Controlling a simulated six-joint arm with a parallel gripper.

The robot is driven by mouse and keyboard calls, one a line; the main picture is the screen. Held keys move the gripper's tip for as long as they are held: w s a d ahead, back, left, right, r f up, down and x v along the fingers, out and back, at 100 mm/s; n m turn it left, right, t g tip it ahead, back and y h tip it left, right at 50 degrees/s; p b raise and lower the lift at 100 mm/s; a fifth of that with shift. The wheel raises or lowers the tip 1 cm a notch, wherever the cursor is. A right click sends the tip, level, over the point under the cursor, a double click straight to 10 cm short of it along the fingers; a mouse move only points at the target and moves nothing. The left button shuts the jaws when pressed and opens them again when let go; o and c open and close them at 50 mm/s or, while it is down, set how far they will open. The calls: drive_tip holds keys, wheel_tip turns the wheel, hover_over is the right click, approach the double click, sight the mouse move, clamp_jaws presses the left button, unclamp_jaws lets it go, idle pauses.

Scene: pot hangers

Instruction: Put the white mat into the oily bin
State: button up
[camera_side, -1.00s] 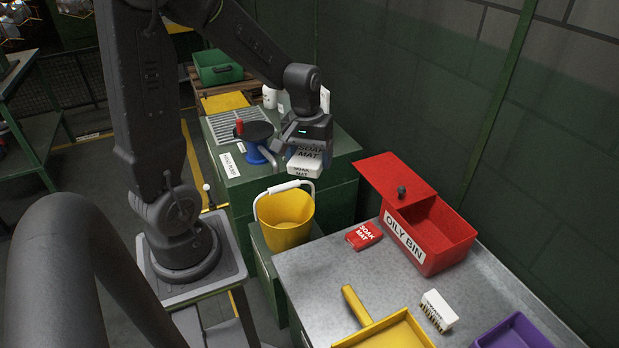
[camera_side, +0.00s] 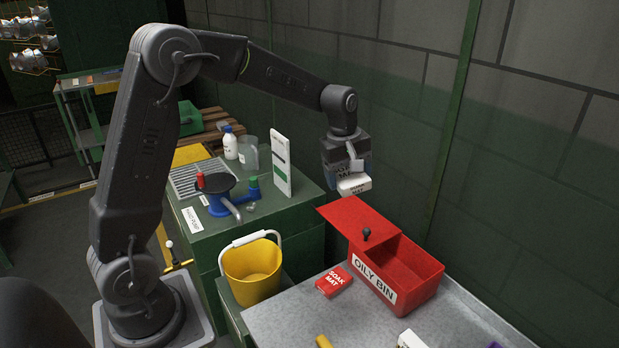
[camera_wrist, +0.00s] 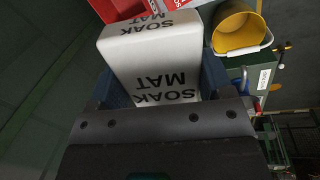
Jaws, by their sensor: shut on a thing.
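The white mat (camera_side: 353,185), lettered SOAK MAT, is held in my gripper (camera_side: 347,172), which is shut on it. In the wrist view the white mat (camera_wrist: 158,65) fills the space between the fingers. The red oily bin (camera_side: 400,278) stands on the grey bench with its label facing front. Its lid (camera_side: 350,222) is open to the left side, and the inside of the bin shows at the right. The mat hangs in the air above and behind the lid, apart from the bin.
A red soak mat (camera_side: 334,282) lies on the bench left of the bin. A yellow bucket (camera_side: 252,270) stands left of the bench. A hand pump (camera_side: 222,192), a white bottle (camera_side: 230,143) and an upright white board (camera_side: 281,163) are on the green cabinet. A wall runs behind the bin.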

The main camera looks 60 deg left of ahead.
drive_tip(key=w+d+n, duration=0.3)
drive_tip(key=w+d, duration=0.3)
drive_tip(key=w, duration=0.1)
wheel_tip(320, 180, down, 27)
drive_tip(key=t, duration=0.1)
drive_tip(key=shift+a, duration=0.3)
drive_tip(key=shift+r, duration=0.15)
drive_tip(key=shift+w+f, duration=0.55)
drive_tip(key=shift+w, duration=5.3)
drive_tip(key=shift+s+f+x, duration=0.1)
drive_tip(key=shift+s+x, duration=0.2)
drive_tip(key=shift+x, duration=1.05)
drive_tip(key=shift+s+f+x, duration=0.1)
drive_tip(key=shift+s+x, duration=0.2)
drive_tip(key=shift+x, duration=1.1)
drive_tip(key=shift+s+f+x, duration=0.1)
drive_tip(key=shift+s+x, duration=0.2)
drive_tip(key=shift+x, duration=1.05)
drive_tip(key=shift+a+r, duration=0.1)
drive_tip(key=o, duration=1)
